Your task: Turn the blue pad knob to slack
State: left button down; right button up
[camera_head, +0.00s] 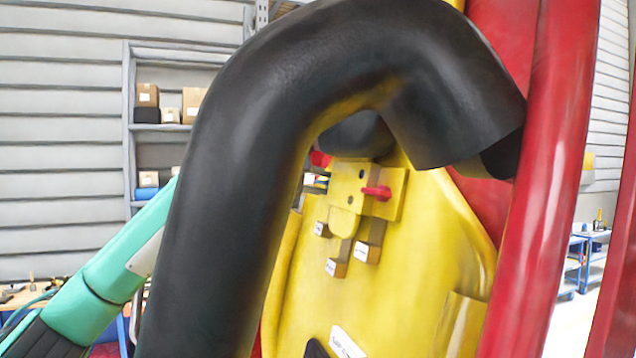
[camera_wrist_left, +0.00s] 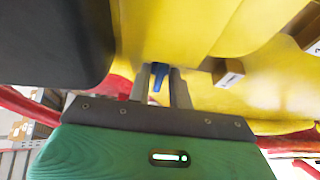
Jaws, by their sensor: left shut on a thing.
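The blue pad knob (camera_wrist_left: 157,80) shows in the left wrist view as a small blue piece between the two grey fingers, against the yellow surface. My left gripper (camera_wrist_left: 160,88) is shut on it. In the head view my left gripper (camera_head: 316,182) shows only as dark finger parts at the left side of a yellow block (camera_head: 348,184), and I cannot make out the blue knob there. A red knob (camera_head: 377,192) sticks out of the block's right side. Most of my left forearm is hidden behind a thick black padded bar. My right gripper is not in view.
The black padded bar (camera_head: 215,210) arches close in front of the yellow seat back (camera_head: 430,240). Small labelled blocks (camera_head: 368,250) sit below the knob block. A red post (camera_head: 535,200) stands at the right. Shelves with boxes (camera_head: 148,96) are far behind.

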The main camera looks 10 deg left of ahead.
pick_arm(q)
jog(key=shift+n+g+b, duration=0.3)
jog(key=shift+n+b, duration=0.15)
jog(key=shift+n, duration=0.45)
jog(key=n, duration=0.1)
jog(key=n+g, duration=0.1)
jog(key=n, duration=0.1)
jog(key=shift+w+r+y, duration=0.15)
jog(key=shift+r+y, duration=0.15)
jog(key=shift+y, duration=0.1)
jog(key=n+g, duration=0.1)
jog(key=n, duration=0.1)
jog(key=n+g+p, duration=0.1)
jog(key=n, duration=0.1)
jog(key=shift+w+r, duration=0.15)
jog(key=shift+r, duration=0.05)
jog(key=shift+w+a+n+g+h, duration=0.15)
jog(key=shift+n+g+h, duration=0.15)
jog(key=shift+n+g, duration=0.8)
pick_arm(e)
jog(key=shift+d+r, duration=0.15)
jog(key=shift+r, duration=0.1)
pick_arm(q)
jog(key=shift+n, duration=0.3)
jog(key=shift+f, duration=0.1)
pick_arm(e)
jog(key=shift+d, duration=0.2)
